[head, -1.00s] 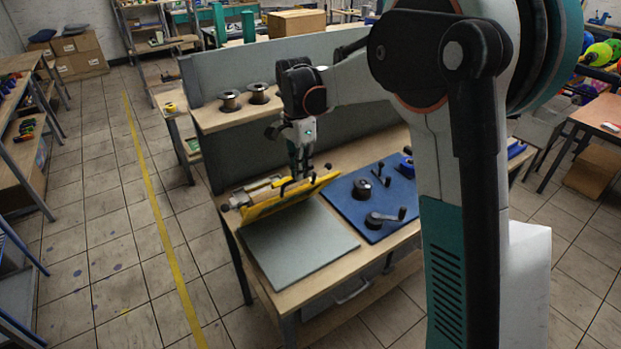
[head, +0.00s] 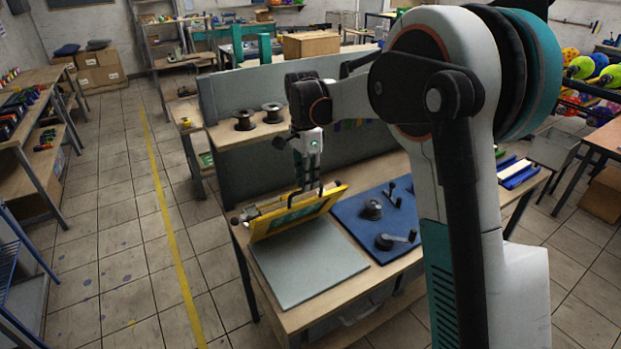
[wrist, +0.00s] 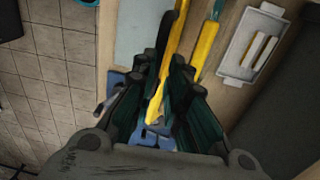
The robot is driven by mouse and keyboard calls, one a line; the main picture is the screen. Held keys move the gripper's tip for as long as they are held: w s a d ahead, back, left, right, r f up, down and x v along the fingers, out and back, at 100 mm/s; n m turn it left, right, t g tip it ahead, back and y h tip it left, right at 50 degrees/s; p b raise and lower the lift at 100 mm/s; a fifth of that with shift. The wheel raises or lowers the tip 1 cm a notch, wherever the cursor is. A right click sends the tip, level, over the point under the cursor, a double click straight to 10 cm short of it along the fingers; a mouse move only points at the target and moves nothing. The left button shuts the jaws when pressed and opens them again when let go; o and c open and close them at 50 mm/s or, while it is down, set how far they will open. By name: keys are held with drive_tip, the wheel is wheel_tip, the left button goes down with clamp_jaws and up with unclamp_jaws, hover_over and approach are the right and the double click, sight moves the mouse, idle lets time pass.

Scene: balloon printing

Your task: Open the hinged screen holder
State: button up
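The hinged screen holder (head: 295,214) is a yellow frame with a teal panel, on the workbench. It stands tilted up at a steep angle, with its lower edge by the grey board (head: 308,264). My gripper (head: 308,191) points down at the frame's raised upper edge. In the wrist view, the dark green fingers of my gripper (wrist: 165,75) converge closely on either side of the holder's yellow edge (wrist: 203,47). The fingers look closed on the holder's edge or handle; the exact contact is partly hidden.
A blue mat (head: 356,238) with black crank parts lies right of the grey board. A grey panel (head: 240,150) stands behind the bench. Two black spools (head: 244,121) sit on a shelf at the back left.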

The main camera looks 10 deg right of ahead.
drive_tip(key=o, duration=0.6)
drive_tip(key=shift+w+a+f, duration=0.45)
drive_tip(key=shift+w+f, duration=0.3)
drive_tip(key=shift+w, duration=0.05)
drive_tip(key=shift+s+d+r, duration=0.1)
drive_tip(key=shift+r, duration=0.1)
drive_tip(key=shift+c, duration=1.1)
drive_tip(key=shift+r, duration=0.15)
drive_tip(key=shift+c, duration=0.2)
wheel_tip(320, 180, up, 12)
drive_tip(key=shift+w, duration=0.25)
